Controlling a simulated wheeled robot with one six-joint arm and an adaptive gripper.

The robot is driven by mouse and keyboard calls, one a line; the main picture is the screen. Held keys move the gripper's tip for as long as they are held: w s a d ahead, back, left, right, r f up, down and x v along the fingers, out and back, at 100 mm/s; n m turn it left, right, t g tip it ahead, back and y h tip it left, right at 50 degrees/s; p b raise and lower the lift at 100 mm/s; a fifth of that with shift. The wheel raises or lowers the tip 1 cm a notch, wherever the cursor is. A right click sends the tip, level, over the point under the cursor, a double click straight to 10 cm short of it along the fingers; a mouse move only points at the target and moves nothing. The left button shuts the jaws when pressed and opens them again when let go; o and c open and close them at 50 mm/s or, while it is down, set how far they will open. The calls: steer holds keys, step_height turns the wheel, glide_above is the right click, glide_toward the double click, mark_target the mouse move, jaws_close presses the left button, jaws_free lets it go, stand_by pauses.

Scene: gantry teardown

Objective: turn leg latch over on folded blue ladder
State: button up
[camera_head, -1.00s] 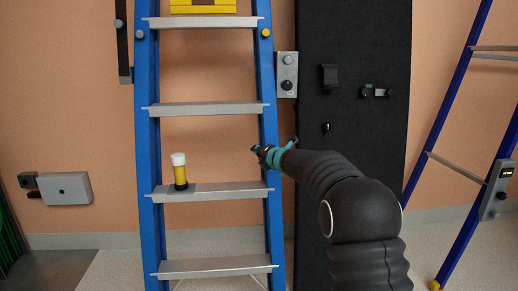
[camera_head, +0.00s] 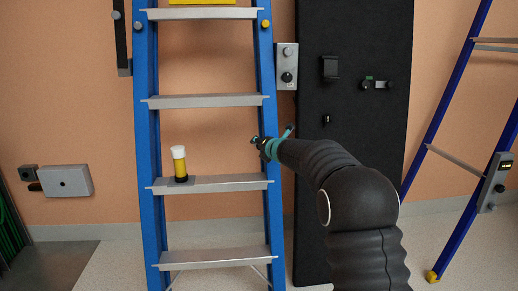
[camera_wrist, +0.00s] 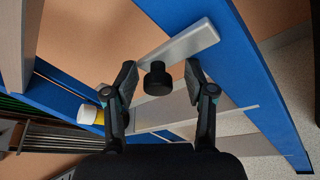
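The blue ladder (camera_head: 147,150) with grey treads stands upright in the middle of the head view. My gripper (camera_head: 270,142) is at its right rail, between two treads. In the wrist view my gripper (camera_wrist: 160,85) is open, with one finger on each side of a black round knob (camera_wrist: 157,80). Neither finger visibly touches the knob. A flat grey bar (camera_wrist: 188,42), apparently the leg latch, runs from beside the knob across to the blue rail (camera_wrist: 235,60). In the head view my gripper hides the bar and knob.
A yellow cylinder with a white cap (camera_head: 180,165) stands on a tread left of my gripper. A grey plate with knobs (camera_head: 287,66) is above my gripper. A black panel (camera_head: 350,120) stands to the right. Another blue ladder (camera_head: 455,100) leans at far right.

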steer(key=shift+d, duration=0.25)
steer(key=shift+a, duration=0.1)
steer(key=shift+a+f, duration=0.15)
steer(key=shift+a, duration=0.15)
steer(key=shift+s+d, duration=0.1)
steer(key=v, duration=1.2)
